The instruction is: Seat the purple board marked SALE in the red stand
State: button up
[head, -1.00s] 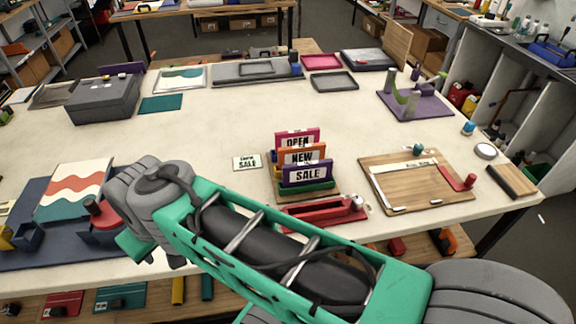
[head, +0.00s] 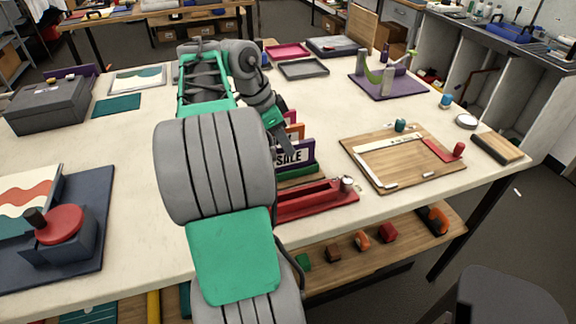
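The purple board marked SALE (head: 292,157) stands upright in the front of a small rack, partly hidden behind my arm. The orange board (head: 296,132) and a pink board (head: 291,116) stand behind it, also partly covered. The red stand (head: 312,200) lies long and low on the table in front of the rack, with a slot along it and a silver knob at its right end. Its left end is hidden by my arm. My gripper (head: 279,128) points down at the left side of the boards. Its fingertips are not clear, so I cannot tell if it touches a board.
A wooden board (head: 402,180) with a white and red frame lies right of the stand. A purple base with uprights (head: 388,86) stands farther back. At left are a dark blue mat (head: 88,225) and a grey box (head: 46,107). The table between these is mostly clear.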

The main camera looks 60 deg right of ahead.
aim_at(288, 161)
jog(key=x, duration=0.3)
jog(key=shift+f+b, duration=0.15)
jog(key=shift+b, duration=0.15)
jog(key=shift+f, duration=0.25)
jog(key=shift+c, duration=0.3)
grip_shut()
dwell(0.5)
